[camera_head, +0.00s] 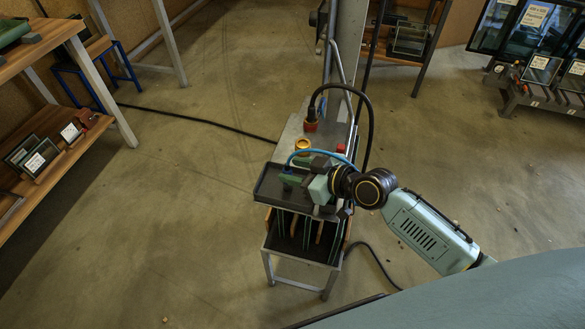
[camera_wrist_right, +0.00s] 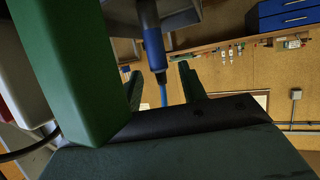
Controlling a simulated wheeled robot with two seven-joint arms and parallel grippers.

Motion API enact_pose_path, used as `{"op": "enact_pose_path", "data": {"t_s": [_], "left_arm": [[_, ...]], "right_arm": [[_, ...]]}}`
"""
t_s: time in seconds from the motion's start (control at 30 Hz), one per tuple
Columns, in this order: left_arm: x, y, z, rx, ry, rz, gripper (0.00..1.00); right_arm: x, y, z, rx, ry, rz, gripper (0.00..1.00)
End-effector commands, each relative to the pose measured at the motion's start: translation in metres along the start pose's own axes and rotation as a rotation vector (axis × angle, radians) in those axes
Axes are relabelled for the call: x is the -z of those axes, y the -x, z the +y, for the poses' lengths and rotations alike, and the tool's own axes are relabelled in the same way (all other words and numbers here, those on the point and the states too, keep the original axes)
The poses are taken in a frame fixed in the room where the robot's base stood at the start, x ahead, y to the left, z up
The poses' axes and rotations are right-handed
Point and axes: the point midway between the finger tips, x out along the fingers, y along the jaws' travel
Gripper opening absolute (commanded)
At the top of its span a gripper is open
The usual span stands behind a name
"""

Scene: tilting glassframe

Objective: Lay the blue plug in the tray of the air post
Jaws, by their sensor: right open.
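The air post's tray (camera_head: 262,190) is a dark, shallow, rimmed shelf in the middle of the head view. My right gripper (camera_head: 291,171) is over the tray with its green fingers pointing left. The blue plug (camera_head: 287,169) is a small blue spot by the fingertips. In the right wrist view the blue plug (camera_wrist_right: 154,48) shows larger, with a dark tip and a thin blue hose. It lies just beyond and between the open fingertips (camera_wrist_right: 159,76), with no clear grip on it. I cannot tell whether the plug touches the tray floor. My left gripper is not in view.
A large green block (camera_wrist_right: 70,65) fills the wrist view's left side. Open floor lies left of the post.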

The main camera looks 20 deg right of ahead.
Motion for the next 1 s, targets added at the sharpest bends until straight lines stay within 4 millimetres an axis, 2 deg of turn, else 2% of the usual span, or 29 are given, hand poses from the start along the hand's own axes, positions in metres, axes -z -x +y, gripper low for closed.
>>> {"op": "enact_pose_path", "data": {"t_s": [0.3,0.5,0.7,1.0], "left_arm": [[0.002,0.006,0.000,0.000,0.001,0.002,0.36],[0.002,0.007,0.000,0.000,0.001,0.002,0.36],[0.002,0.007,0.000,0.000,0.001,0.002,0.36],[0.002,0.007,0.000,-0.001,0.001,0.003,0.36]], "right_arm": [[-0.002,0.071,0.000,0.001,0.004,-0.006,0.42],[-0.001,0.099,0.000,0.000,0.002,-0.003,0.42],[0.000,0.108,0.000,0.001,0.001,-0.001,0.42],[-0.001,0.108,0.000,-0.001,-0.001,-0.002,0.42]]}}
